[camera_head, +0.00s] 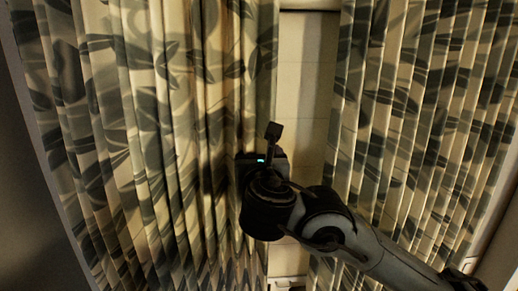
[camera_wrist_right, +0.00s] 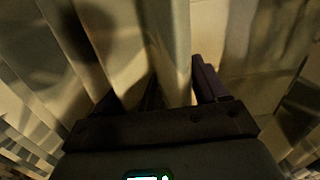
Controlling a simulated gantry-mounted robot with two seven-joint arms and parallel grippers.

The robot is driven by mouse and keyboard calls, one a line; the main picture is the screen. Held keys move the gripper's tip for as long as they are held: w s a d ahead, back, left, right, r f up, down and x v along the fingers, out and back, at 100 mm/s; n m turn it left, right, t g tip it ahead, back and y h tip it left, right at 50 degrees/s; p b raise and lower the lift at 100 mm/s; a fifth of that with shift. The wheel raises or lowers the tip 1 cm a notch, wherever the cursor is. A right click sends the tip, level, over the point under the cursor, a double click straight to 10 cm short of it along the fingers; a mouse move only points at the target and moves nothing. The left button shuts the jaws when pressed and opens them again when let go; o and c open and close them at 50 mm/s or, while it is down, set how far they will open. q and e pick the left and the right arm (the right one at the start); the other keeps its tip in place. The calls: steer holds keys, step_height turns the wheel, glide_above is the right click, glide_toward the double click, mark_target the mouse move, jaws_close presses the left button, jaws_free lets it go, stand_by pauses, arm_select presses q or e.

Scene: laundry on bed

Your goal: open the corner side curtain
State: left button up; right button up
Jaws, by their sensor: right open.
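The left curtain (camera_head: 165,110), cream with grey-green leaf shapes, hangs in folds over the left half of the head view. The matching right curtain (camera_head: 420,110) hangs at the right, with a gap between them. My right gripper (camera_head: 264,145) is at the left curtain's inner edge, one finger showing in front of the gap. In the right wrist view, the open gripper (camera_wrist_right: 157,85) has a pale fold of the left curtain (camera_wrist_right: 172,45) between or just beyond its fingers; contact is unclear. The left finger is partly hidden by fabric. My left gripper is not in view.
A pale panelled surface (camera_head: 304,85) shows through the gap between the curtains. My right arm crosses in front of the lower right curtain. A dark grey area (camera_head: 35,220) lies at the lower left.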

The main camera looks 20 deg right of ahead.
steer(key=shift+w+d, duration=0.25)
steer(key=shift+w, duration=0.4)
jaws_close()
steer(key=shift+a, duration=0.1)
